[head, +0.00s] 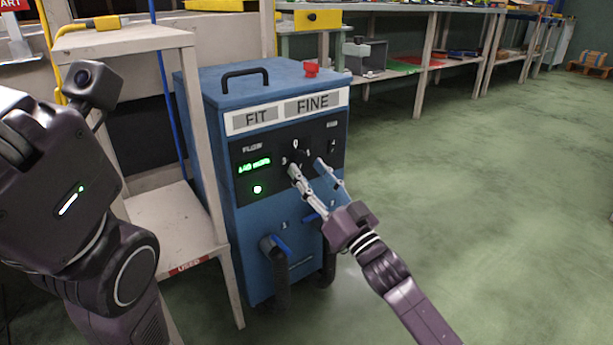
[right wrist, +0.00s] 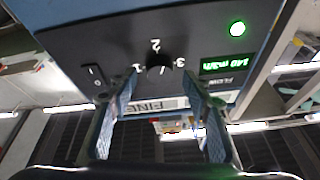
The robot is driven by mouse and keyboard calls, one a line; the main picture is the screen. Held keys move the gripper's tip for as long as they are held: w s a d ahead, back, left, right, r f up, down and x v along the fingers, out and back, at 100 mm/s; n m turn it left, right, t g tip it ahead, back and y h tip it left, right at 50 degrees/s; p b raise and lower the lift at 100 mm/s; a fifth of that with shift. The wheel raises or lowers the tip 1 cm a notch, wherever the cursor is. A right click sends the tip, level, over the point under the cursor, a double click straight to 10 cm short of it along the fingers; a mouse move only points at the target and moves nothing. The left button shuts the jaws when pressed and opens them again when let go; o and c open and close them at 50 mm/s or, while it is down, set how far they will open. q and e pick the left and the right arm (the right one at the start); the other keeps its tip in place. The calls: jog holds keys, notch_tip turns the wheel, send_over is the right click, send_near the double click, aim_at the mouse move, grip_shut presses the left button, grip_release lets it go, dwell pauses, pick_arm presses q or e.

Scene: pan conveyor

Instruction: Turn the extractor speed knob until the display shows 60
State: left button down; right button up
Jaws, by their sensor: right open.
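The blue extractor (head: 285,200) stands on the floor with a black control panel on its front. Its green display (head: 254,165) appears to read 140 m3/h in the right wrist view (right wrist: 228,64). The small black speed knob (right wrist: 158,72) sits among the marks 1, 2 and 3; its setting is hard to tell. My right gripper (head: 306,166) is open in front of the panel. In the right wrist view its fingertips (right wrist: 159,82) are on either side of the knob, with no clear contact. My left arm shows at the left, but its gripper does not.
A black switch (right wrist: 95,76) is on the panel beside the knob. A green light (head: 257,189) glows below the display. A hose port with a blue lever (head: 275,243) is lower down. A pale shelf (head: 175,215) stands close at left; floor at right is clear.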

jog(key=shift+x, duration=0.9)
